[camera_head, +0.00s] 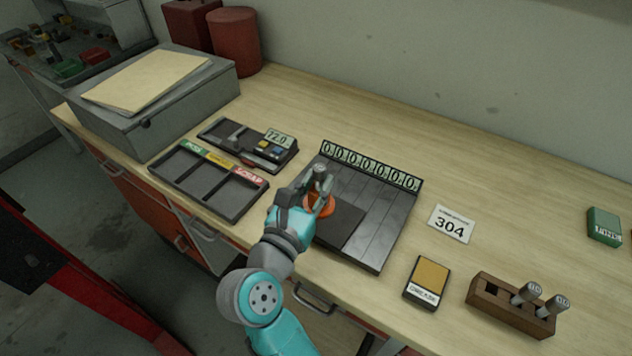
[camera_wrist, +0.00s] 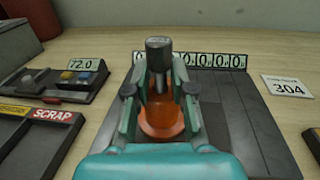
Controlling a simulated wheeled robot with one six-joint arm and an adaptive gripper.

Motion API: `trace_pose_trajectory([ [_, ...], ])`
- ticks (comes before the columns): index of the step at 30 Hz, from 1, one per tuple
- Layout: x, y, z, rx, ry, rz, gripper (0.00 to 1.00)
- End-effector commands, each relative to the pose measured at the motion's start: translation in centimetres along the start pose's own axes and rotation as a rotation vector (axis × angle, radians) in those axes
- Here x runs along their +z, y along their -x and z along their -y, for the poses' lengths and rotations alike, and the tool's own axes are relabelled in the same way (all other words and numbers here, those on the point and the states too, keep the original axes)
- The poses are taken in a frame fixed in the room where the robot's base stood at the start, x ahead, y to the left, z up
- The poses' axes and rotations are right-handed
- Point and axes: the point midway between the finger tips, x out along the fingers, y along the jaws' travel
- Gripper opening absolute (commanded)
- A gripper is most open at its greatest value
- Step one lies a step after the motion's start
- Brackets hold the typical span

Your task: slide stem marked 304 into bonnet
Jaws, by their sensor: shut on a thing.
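My gripper (camera_wrist: 158,92) is shut on a grey metal stem (camera_wrist: 159,48) with a thick dark head, held upright; it also shows in the head view (camera_head: 319,170). The stem's marking is not readable. The orange bonnet (camera_wrist: 161,122) is directly below and between the fingers, on the dark fixture plate (camera_head: 384,232). In the head view the bonnet (camera_head: 326,207) is partly covered by my gripper. I cannot tell whether the stem's lower end is inside the bonnet or just above it. A white card reading 304 (camera_head: 450,225) lies right of the plate.
A wooden rack (camera_head: 487,297) at the right holds two stems (camera_head: 528,292). A yellow-topped box (camera_head: 428,280) lies left of it. A row of number tiles (camera_head: 372,165) lines the plate's back edge. A sorting tray (camera_head: 205,182) and a 72.0 device (camera_head: 248,146) lie left.

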Motion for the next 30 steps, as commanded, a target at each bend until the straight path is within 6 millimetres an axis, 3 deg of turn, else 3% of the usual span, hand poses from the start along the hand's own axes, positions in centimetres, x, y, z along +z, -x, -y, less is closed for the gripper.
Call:
trace_pose_trajectory([
  [30,-0.82,0.00,0.00,0.000,0.002,-0.002,0.00],
])
